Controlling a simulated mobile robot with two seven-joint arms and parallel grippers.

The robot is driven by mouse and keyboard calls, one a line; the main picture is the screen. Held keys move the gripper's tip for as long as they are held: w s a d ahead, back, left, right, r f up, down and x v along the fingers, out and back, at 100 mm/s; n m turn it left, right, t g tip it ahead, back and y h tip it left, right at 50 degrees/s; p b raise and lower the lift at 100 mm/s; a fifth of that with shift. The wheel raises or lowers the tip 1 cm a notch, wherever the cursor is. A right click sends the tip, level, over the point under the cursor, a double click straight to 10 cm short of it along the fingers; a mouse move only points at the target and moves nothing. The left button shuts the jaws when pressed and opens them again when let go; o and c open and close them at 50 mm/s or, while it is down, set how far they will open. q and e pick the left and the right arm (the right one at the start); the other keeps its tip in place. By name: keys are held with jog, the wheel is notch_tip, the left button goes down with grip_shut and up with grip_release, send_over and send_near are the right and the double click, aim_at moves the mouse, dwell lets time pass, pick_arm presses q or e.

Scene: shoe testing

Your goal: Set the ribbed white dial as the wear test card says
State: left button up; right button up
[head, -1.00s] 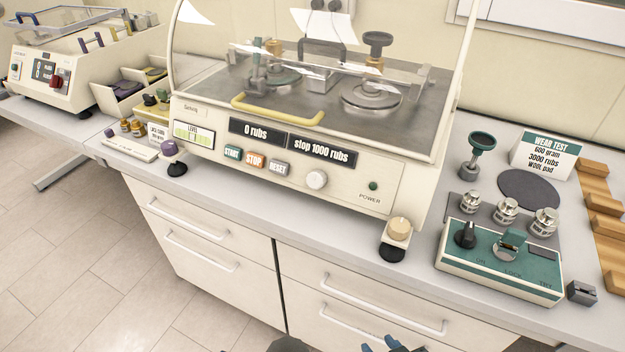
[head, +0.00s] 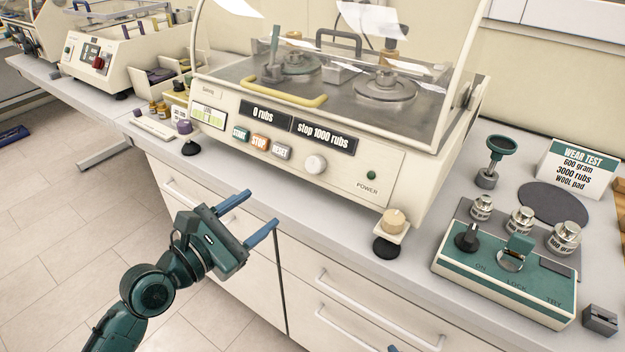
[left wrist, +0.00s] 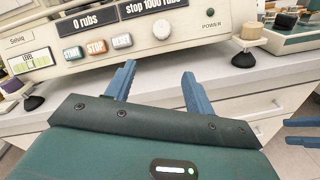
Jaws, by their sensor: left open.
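The ribbed white dial (head: 315,163) is on the front panel of the cream rub tester (head: 350,185), right of the RESET button. It also shows in the left wrist view (left wrist: 161,29). The display above it (head: 324,137) reads "stop 1000 rubs"; the other (head: 265,113) reads "0 rubs". The wear test card (head: 578,168) reads 600 gram, 3000 rubs, wool pad. My left gripper (head: 262,208) is open and empty, in front of the drawers, below and left of the dial, apart from it. My right gripper (left wrist: 302,132) shows two separated blue fingers at the left wrist view's right edge.
START, STOP and RESET buttons (head: 261,143) sit left of the dial. A green-topped box (head: 505,270) and metal weights (head: 520,220) stand right. Free space lies before the drawers.

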aim_at(312, 165)
pick_arm(q)
jog(key=w+d, duration=0.3)
jog(key=w+d+r+n, duration=0.1)
jog(key=w+d, duration=0.2)
jog(key=w+d+r+n, duration=0.1)
jog(key=w+d, duration=0.2)
jog(key=w, duration=0.1)
jog(key=shift+d+h, duration=0.1)
jog(key=shift+h, duration=0.3)
jog(key=shift+c, duration=0.4)
jog(key=shift+f, duration=0.1)
jog(key=c, duration=0.9)
